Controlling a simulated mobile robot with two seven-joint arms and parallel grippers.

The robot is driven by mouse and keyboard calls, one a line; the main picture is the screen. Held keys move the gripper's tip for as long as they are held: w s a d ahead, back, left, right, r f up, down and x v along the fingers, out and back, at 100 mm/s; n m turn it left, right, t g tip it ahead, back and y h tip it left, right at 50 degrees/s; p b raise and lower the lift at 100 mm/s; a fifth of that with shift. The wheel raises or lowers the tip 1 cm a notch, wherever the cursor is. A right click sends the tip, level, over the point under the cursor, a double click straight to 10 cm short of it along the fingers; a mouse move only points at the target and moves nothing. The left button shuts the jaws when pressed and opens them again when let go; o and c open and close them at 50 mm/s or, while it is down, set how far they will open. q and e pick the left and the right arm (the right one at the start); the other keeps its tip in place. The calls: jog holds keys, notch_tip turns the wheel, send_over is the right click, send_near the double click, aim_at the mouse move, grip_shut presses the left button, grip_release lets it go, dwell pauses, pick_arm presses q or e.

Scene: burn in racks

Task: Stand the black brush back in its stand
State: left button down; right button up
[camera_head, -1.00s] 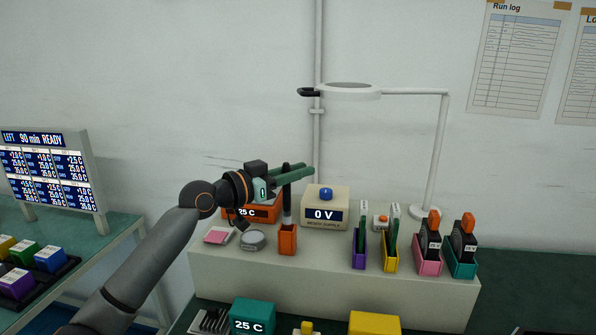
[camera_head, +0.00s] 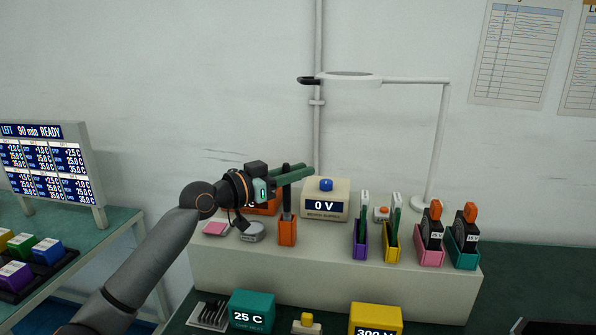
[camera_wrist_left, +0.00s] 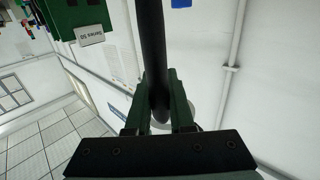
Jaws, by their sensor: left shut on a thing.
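The black brush (camera_head: 287,200) is upright in my left gripper (camera_head: 296,173), whose green fingers are shut around its handle. The orange stand (camera_head: 287,233) is on the pale raised shelf, directly under the brush. The brush's lower end meets the stand's mouth and seems to be inside it; how deep, I cannot tell. In the left wrist view, the dark brush handle (camera_wrist_left: 152,45) runs up between the green fingers (camera_wrist_left: 160,105). The stand is not visible there. My right gripper is not in view.
A voltage supply box (camera_head: 325,201) stands just right of the brush. A round grey tin (camera_head: 252,233) and pink pad (camera_head: 216,228) lie left of the stand. Purple (camera_head: 360,245) and yellow (camera_head: 391,249) holders are to the right. A lamp arm (camera_head: 415,81) hangs above.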

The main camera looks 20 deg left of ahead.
pick_arm(q)
jog(key=shift+f+b, duration=1.8)
jog(key=shift+f, duration=0.45)
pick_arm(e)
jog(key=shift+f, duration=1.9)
pick_arm(q)
jog(key=c, duration=0.7)
grip_release()
jog(key=b+v, duration=0.2)
jog(key=v, duration=1)
jog(key=shift+s+b, duration=0.25)
jog(key=shift+b, duration=0.1)
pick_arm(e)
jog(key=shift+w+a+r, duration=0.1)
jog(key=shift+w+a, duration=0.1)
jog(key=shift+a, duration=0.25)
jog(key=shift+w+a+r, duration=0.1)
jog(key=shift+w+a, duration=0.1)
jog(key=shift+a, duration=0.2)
pick_arm(q)
jog(key=shift+a, duration=0.1)
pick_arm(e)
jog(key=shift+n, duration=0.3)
